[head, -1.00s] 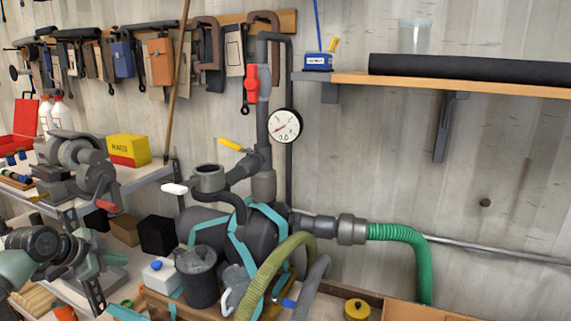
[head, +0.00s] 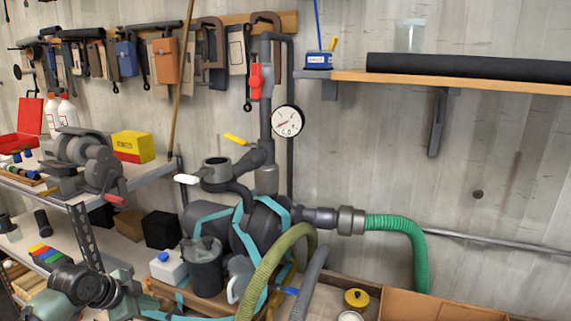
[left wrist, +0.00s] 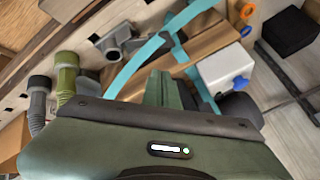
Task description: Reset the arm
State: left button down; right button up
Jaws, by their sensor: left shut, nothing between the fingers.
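My left arm comes in at the lower left of the head view, with its left gripper (head: 132,301) low in front of the shelf unit and partly cut by the bottom edge. In the left wrist view the left gripper's fingers (left wrist: 158,88) are together with nothing between them. They point towards a wooden crate (left wrist: 188,45) with teal straps and a white box with a blue cap (left wrist: 225,70). My right gripper does not show.
A green hose (head: 405,240) runs to the right. A metal shelf unit (head: 150,185) is behind on the left. A wall shelf (head: 470,82) is at the upper right.

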pick_arm(q)
jog(key=s+d+f+n+g, duration=0.1)
jog(key=s+d+f, duration=0.5)
jog(key=s+d, duration=0.25)
jog(key=s+d+f+n+g, duration=0.1)
jog(key=s+d+f, duration=0.6)
jog(key=s, duration=0.3)
jog(key=s+a+r+n+g+y, duration=0.1)
jog(key=s+n, duration=0.4)
jog(key=s, duration=0.5)
jog(key=s+a+r+n+y, duration=0.15)
jog(key=s+n, duration=0.25)
jog(key=s, duration=0.5)
notch_tip(320, 180, down, 26)
jog(key=g+b, duration=0.2)
jog(key=s+a+f+b, duration=0.1)
jog(key=s+a+f, duration=0.1)
jog(key=s+f, duration=1.5)
notch_tip(320, 180, down, 3)
jog(key=shift+r+m+g, duration=0.1)
jog(key=shift+m+g, duration=0.2)
jog(key=shift+g, duration=0.1)
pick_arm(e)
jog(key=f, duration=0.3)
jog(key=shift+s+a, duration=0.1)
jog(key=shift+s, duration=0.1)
pick_arm(q)
jog(key=shift+s+y, duration=0.1)
jog(key=shift+y, duration=0.15)
